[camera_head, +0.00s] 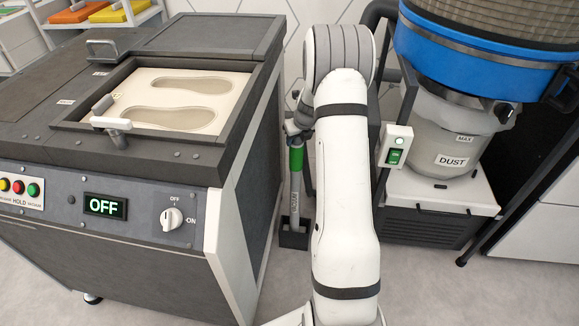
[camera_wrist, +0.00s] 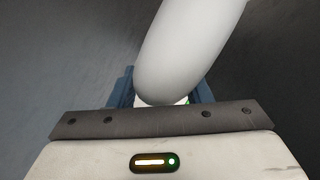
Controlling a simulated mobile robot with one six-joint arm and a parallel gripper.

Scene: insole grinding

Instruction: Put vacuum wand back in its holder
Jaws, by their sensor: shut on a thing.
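The vacuum wand (camera_head: 295,200) is a slim grey tube with a green band, close to upright between the grinding machine and my arm. Its lower end meets the black holder (camera_head: 292,238) on the floor; it appears to be inside, but I cannot tell how deep. My gripper (camera_head: 298,122) is at the wand's upper part, above the green band, partly hidden by my arm. In the wrist view, my gripper's blue fingers (camera_wrist: 163,97) are shut on the wand, whose thick pale part (camera_wrist: 185,50) rises between them.
The grinding machine (camera_head: 120,250) stands close on the left, its display reading OFF. An insole tray (camera_head: 150,112) is set in its top. The dust collector (camera_head: 455,140) with a green switch (camera_head: 395,150) stands on the right. Grey floor shows in front of the holder.

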